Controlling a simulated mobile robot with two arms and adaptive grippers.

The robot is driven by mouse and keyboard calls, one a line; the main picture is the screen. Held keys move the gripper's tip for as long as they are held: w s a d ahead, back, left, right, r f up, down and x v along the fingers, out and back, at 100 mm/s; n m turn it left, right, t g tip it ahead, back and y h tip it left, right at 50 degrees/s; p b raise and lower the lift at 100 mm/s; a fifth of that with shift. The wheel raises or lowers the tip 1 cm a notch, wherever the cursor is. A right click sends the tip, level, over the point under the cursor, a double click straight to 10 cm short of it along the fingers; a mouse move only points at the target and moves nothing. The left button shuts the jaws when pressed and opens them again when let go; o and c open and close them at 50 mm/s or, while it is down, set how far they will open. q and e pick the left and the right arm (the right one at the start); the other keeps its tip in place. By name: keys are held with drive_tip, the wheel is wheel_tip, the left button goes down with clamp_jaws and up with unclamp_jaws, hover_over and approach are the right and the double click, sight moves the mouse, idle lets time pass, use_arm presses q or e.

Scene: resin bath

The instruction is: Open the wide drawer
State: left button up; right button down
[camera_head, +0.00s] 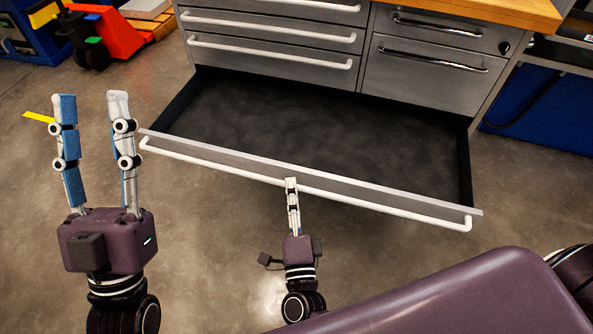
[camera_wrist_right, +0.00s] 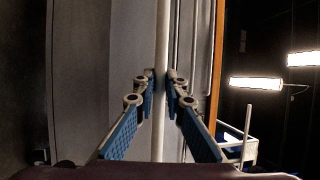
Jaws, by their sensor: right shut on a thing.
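The wide drawer (camera_head: 320,125) is the bottom one of the grey cabinet. In the head view it stands pulled far out, and its dark interior looks empty. Its long white bar handle (camera_head: 380,207) runs along the front edge. My right gripper (camera_head: 291,182) is at the middle of this handle, shut on it; in the right wrist view the fingers (camera_wrist_right: 163,82) close around the upright-looking white bar (camera_wrist_right: 161,45). My left gripper (camera_head: 91,97) is open and empty, fingers up, left of the drawer and apart from it.
Shut drawers with white handles (camera_head: 271,50) sit above the open drawer, and narrower shut drawers (camera_head: 430,62) are at the right. A wooden top (camera_head: 510,12) shows at upper right. A red-orange cart (camera_head: 118,35) stands at upper left. The floor (camera_head: 210,230) around the grippers is clear.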

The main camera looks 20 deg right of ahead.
use_arm(q)
drive_tip(key=shift+w+d+f+g, duration=0.1)
drive_tip(key=shift+w+f+g, duration=0.3)
drive_tip(key=shift+w+f, duration=0.1)
use_arm(e)
drive_tip(key=shift+s+a, duration=0.55)
drive_tip(key=shift+s, duration=0.3)
drive_tip(key=c, duration=2)
unclamp_jaws()
drive_tip(key=shift+o, duration=0.2)
use_arm(q)
drive_tip(key=shift+r, duration=0.1)
use_arm(e)
drive_tip(key=v, duration=1.2)
drive_tip(key=shift+f, duration=0.1)
